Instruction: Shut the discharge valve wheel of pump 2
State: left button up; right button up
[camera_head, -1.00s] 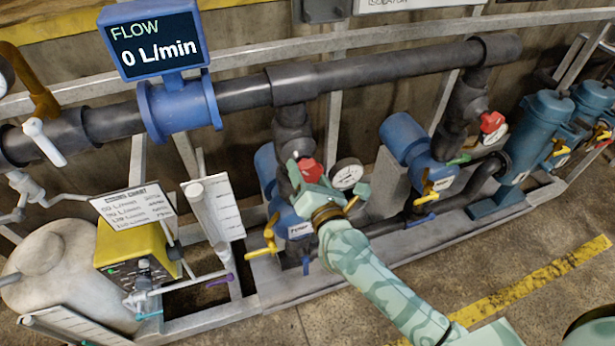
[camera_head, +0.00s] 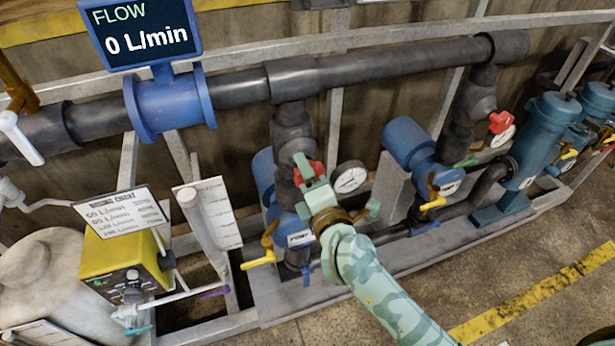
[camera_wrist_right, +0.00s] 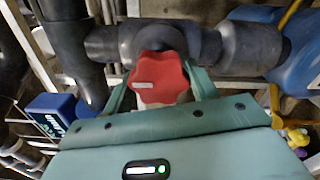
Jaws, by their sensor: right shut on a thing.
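The red valve wheel (camera_head: 318,168) sits on the dark vertical pipe above the nearer blue pump. In the right wrist view the lobed red wheel (camera_wrist_right: 160,78) shows between the two green fingers. My right gripper (camera_head: 307,173) is shut on this wheel; its fingers also flank it in the wrist view (camera_wrist_right: 159,88). A second red wheel (camera_head: 500,122) is on the farther pump's riser, apart from my gripper. The nearer pump's label (camera_head: 300,238) is too small to read its number. My left gripper is not in view.
A pressure gauge (camera_head: 350,177) stands just right of the held wheel. Yellow handles (camera_head: 258,262) sit low by the pumps. A blue flow display (camera_head: 140,32) reads 0 L/min. A white chart board (camera_head: 212,215) stands to the left. The floor at right is open.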

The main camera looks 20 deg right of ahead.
jog(key=shift+f, duration=0.15)
jog(key=o, duration=1)
jog(key=s+b, duration=0.2)
jog(key=s, duration=1.4)
jog(key=shift+s+d, duration=0.2)
jog(key=shift+d, duration=0.05)
